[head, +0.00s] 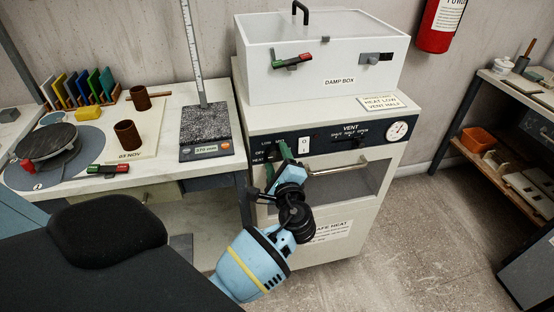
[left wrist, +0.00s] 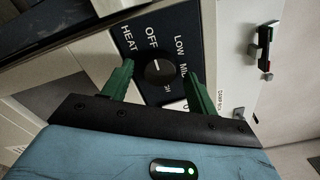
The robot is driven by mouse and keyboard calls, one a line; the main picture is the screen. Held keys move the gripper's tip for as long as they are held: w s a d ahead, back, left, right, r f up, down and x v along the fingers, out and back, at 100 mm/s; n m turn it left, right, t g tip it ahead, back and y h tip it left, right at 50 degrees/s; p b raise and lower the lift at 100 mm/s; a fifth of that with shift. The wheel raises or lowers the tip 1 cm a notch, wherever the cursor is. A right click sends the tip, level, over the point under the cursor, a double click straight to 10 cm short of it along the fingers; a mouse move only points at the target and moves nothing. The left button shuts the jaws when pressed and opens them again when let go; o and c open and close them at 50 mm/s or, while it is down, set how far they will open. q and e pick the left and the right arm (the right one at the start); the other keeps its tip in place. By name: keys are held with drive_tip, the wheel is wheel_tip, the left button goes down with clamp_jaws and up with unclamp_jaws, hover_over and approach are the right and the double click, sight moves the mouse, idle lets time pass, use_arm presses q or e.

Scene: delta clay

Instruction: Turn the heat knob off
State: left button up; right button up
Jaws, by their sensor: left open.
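The heat knob (left wrist: 158,69) is a round black dial on a dark panel (left wrist: 140,35) in the left wrist view. The panel reads HEAT, OFF, LOW and MED around it. A small pale mark shows on the knob, but I cannot tell for sure which label it points at. My left gripper (left wrist: 160,76) is open, with one green finger on either side of the knob; I cannot tell if they touch it. In the head view my left gripper (head: 279,162) is at the front panel of the white cabinet (head: 376,155) and mostly hides the knob. My right gripper is not in view.
A damp box (head: 330,90) sits on the cabinet. The oven door handle (head: 345,168) juts out right of my gripper, below the vent slider (head: 350,137) and a dial gauge (head: 398,130). A scale (head: 206,150) stands on the bench at left.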

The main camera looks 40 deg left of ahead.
use_arm(q)
drive_tip(key=v, duration=0.7)
drive_tip(key=shift+b, duration=0.3)
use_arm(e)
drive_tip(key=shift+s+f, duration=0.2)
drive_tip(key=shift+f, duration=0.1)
use_arm(q)
drive_tip(key=shift+s+d, duration=0.1)
drive_tip(key=shift+s, duration=0.05)
drive_tip(key=s+d+f+n+g+h+p, duration=0.15)
drive_tip(key=s+d+f+h+p, duration=0.25)
drive_tip(key=s+f+h, duration=0.75)
drive_tip(key=s+d+f+n+h+p, duration=0.2)
drive_tip(key=s+n, duration=0.3)
drive_tip(key=s, duration=0.6)
drive_tip(key=s+d+f+n+g+h+p, duration=0.1)
drive_tip(key=s+n, duration=0.4)
drive_tip(key=s, duration=0.6)
wheel_tip(320, 180, down, 2)
drive_tip(key=shift+d+f+h+p, duration=0.2)
drive_tip(key=shift+d+h+p, duration=0.4)
drive_tip(key=shift+d, duration=0.2)
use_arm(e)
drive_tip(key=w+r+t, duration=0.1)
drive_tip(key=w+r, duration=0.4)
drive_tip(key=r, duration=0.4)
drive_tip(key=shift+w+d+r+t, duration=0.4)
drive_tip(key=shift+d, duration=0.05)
